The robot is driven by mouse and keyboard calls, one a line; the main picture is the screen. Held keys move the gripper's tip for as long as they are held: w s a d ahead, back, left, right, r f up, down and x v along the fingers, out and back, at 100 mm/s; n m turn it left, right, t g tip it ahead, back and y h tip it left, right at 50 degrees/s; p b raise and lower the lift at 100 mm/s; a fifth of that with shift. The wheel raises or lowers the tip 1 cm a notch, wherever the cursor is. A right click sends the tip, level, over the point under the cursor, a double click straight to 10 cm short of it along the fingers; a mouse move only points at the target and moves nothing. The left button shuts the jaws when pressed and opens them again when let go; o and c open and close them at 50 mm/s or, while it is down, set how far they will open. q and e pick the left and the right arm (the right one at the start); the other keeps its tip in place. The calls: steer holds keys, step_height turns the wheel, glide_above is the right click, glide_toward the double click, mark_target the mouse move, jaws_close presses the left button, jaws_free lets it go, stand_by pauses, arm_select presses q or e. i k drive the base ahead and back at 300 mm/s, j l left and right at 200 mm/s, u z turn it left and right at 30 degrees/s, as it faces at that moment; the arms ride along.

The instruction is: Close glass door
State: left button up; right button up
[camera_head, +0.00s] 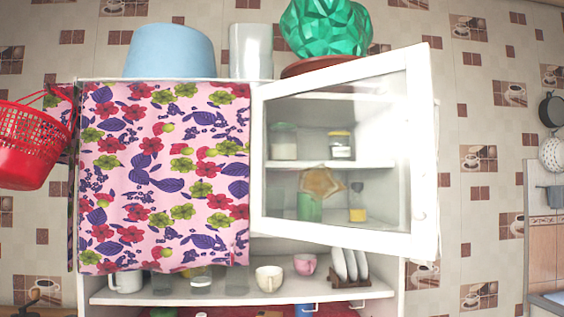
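The glass door (417,150) has a white frame and a clear pane. It is hinged on its left side near the middle of the white cabinet (100,296) and stands ajar, with its right edge swung out toward me. Through the pane I see shelves with jars and a green container (309,207). Neither of my grippers is in view.
A pink floral curtain (165,175) covers the cabinet's left half. A red basket (28,145) hangs at the left. A blue pot (170,50) and a green faceted vase (325,28) stand on top. Cups (269,278) and plates (350,264) sit on the open lower shelf.

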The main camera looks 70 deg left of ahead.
mark_target(415, 61)
steer(key=u, duration=1.85)
